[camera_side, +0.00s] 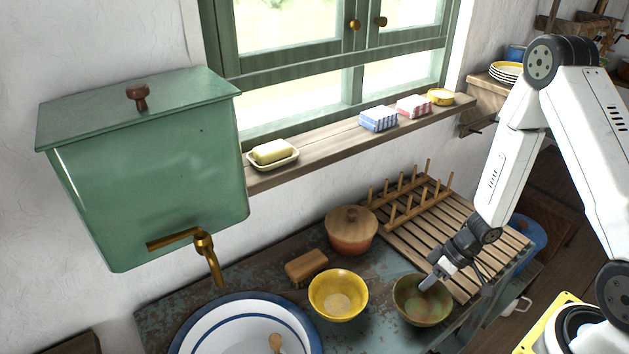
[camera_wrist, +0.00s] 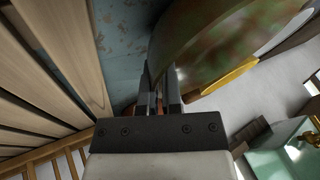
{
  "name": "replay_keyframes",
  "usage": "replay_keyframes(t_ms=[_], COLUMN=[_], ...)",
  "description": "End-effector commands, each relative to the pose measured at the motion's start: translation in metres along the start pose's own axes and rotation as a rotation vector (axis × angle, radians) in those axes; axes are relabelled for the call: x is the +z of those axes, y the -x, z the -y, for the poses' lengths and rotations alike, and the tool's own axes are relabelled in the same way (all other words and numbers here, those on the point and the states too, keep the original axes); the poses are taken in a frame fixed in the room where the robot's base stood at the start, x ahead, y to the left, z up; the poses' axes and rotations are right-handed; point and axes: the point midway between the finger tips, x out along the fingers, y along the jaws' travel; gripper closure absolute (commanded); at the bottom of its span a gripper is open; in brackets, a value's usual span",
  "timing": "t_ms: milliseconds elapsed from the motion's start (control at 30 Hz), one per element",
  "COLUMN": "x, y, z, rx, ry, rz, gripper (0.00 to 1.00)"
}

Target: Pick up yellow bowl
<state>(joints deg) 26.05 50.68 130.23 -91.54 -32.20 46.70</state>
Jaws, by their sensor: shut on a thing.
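The yellow bowl (camera_side: 338,296) stands upright on the worn blue-green counter, left of a green-brown bowl (camera_side: 421,304). My gripper (camera_side: 428,282) is at the green-brown bowl, not at the yellow one. In the wrist view my gripper (camera_wrist: 165,88) is shut on the wall of the green-brown bowl (camera_wrist: 222,38), which fills the upper right. A strip of the yellow bowl (camera_wrist: 228,77) shows behind it. Nothing touches the yellow bowl in the side view. I cannot tell whether the green-brown bowl is lifted off the counter.
A slatted rack with pegs (camera_side: 420,236) lies close behind the gripper. A white basin with a blue rim (camera_side: 189,332) is at the left, below a green tank (camera_side: 150,165) with a brass tap.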

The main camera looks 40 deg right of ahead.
Motion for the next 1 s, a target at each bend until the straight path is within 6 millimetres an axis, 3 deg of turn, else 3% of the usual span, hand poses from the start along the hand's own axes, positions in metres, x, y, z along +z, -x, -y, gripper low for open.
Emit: replay_keyframes(t_ms=[100,233,733,1000], x=[0.001,0.001,0.0,-0.001], y=[-0.002,-0.002,0.001,0.021], z=[-0.001,-0.001,0.001,0.0], rx=[0.0,0.0,0.0,0.001], ry=[0.0,0.0,0.0,0.0], rz=[-0.001,-0.001,0.0,-0.004], gripper=[1.0,0.59,0.59,0.59])
